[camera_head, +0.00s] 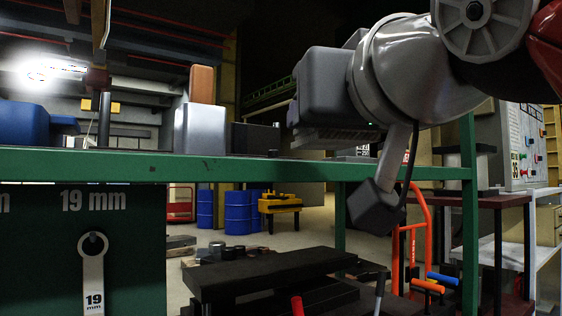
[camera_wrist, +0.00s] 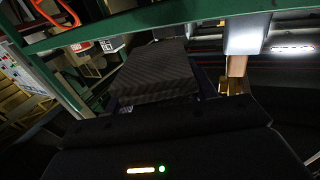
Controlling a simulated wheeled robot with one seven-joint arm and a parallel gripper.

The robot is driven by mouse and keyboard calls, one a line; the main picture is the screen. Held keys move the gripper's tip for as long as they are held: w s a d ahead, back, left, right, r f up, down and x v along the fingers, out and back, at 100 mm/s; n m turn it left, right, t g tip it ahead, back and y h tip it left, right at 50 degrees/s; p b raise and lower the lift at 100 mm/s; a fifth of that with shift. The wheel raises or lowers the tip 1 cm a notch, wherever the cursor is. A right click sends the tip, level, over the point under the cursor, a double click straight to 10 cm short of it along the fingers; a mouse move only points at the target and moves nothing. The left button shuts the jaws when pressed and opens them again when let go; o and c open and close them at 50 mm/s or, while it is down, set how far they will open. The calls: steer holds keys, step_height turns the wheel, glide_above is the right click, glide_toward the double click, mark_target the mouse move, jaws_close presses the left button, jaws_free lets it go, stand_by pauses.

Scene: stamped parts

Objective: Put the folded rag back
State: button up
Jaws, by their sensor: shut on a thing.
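The folded rag (camera_wrist: 158,75) is a dark grey, ribbed, layered pad. In the wrist view it lies straight ahead of the black palm of my gripper (camera_wrist: 157,100). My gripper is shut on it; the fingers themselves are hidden. In the head view my gripper (camera_head: 325,100) is raised at the upper middle, by the green shelf (camera_head: 260,167). A ribbed dark edge shows under its grey body there, and I cannot tell whether this is the rag. The wrist view is turned roughly upside down.
On the shelf stand a silver block with an orange-brown piece (camera_head: 202,85) on top, a black box (camera_head: 255,138) and a blue object (camera_head: 24,125) at the left. A labelled item (camera_head: 372,145) sits behind my wrist. Dark benches (camera_head: 270,272) and an orange hand truck (camera_head: 420,215) stand below.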

steer(key=p+x, duration=0.1)
steer(key=x, duration=1.2)
steer(key=shift+w+p, duration=0.3)
steer(key=shift+p, duration=0.05)
steer(key=x, duration=0.4)
steer(key=shift+d+f+p, duration=0.1)
steer(key=shift+f+p, duration=0.25)
steer(key=shift+s+r, duration=0.1)
steer(key=shift+f, duration=0.25)
steer(key=o, duration=0.9)
steer(key=shift+r, duration=0.1)
